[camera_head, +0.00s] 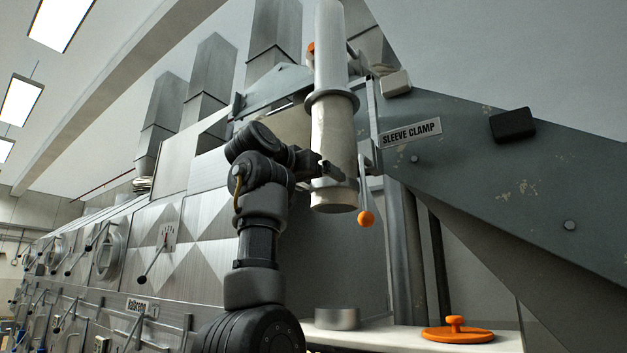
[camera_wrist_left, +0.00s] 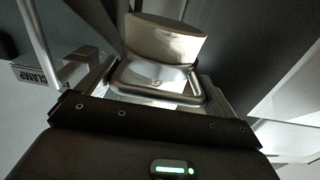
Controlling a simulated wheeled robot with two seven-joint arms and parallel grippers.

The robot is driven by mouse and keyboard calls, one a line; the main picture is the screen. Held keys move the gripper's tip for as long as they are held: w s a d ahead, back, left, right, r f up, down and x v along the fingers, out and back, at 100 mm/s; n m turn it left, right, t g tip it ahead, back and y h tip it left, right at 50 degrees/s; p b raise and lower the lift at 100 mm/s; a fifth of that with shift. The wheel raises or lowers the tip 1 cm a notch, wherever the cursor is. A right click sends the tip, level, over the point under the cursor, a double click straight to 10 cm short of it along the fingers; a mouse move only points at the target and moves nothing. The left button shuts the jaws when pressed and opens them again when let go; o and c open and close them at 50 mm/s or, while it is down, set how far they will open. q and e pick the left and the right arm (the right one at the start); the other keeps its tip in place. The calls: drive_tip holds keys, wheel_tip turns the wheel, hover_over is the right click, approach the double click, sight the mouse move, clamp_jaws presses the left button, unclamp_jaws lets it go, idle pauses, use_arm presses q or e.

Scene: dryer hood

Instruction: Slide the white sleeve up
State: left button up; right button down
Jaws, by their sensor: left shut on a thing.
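The white sleeve (camera_head: 333,135) is an upright off-white cylinder hanging below a grey collar on a paler pipe. Its lower rim is open to the air above the counter. In the left wrist view the sleeve (camera_wrist_left: 165,42) shows just beyond the fingers, with a metal loop handle (camera_wrist_left: 152,92) in front of it. My left gripper (camera_head: 328,172) is at the sleeve's lower front, shut on the handle; the fingertips are small and partly hidden in the head view. My right gripper is not in view.
An orange-knobbed lever (camera_head: 366,218) hangs right of the sleeve. A grey panel carries a "SLEEVE CLAMP" label (camera_head: 411,133). A metal bowl (camera_head: 337,319) and an orange lid (camera_head: 458,334) rest on the white counter below. Open space lies between sleeve and counter.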

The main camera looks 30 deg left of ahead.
use_arm(q)
drive_tip(key=shift+s+a+r, duration=0.1)
drive_tip(key=shift+s+r, duration=0.2)
drive_tip(key=shift+r, duration=0.2)
drive_tip(key=o, duration=1.1)
drive_tip(key=shift+w, duration=0.15)
drive_tip(key=shift+c, duration=0.2)
drive_tip(key=shift+f, duration=0.1)
drive_tip(key=s+b, duration=0.5)
drive_tip(key=s, duration=0.6)
drive_tip(key=shift+a, duration=0.25)
drive_tip(key=shift+w, duration=0.1)
